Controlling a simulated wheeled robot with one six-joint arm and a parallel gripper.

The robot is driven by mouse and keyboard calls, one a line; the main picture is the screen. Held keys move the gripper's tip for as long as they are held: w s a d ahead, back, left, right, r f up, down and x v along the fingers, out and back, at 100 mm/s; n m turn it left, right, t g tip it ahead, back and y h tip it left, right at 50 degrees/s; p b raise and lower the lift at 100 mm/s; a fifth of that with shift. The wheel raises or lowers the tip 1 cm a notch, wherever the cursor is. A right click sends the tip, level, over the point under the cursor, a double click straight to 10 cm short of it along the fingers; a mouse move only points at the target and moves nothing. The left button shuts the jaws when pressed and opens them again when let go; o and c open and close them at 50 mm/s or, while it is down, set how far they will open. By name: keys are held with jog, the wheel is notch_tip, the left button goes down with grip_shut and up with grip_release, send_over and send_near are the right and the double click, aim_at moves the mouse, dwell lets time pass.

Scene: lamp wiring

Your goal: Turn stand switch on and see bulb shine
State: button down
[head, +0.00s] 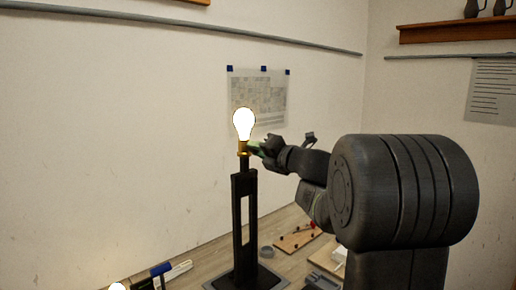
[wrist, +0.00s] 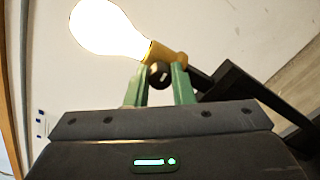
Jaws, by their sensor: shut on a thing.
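The bulb (head: 244,124) glows bright white on top of the dark stand (head: 245,215), seated upright in a brass socket (head: 243,147). In the wrist view the bulb (wrist: 108,30) shines at the upper left, above its brass socket (wrist: 166,55). The stand switch is a dark round knob (wrist: 159,74) with a light mark, at the side of the socket. My gripper (wrist: 160,80) has its green fingers on either side of this knob and is shut on it. In the head view my gripper (head: 256,148) meets the socket from the right.
A board (head: 298,239) with small dark and red parts lies on the table right of the stand, beside a grey roll (head: 266,252). Another glowing bulb (head: 117,287) shows at the bottom left edge, near a white and blue tool (head: 172,270). A sheet (head: 258,97) hangs on the wall behind.

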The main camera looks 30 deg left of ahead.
dwell(0.4)
jog(key=c, duration=1.3)
grip_release()
jog(key=shift+o, duration=0.2)
jog(key=shift+d, duration=0.15)
jog(key=b+v, duration=0.3)
jog(key=v, duration=1)
jog(key=shift+d, duration=0.25)
jog(key=shift+a, duration=0.15)
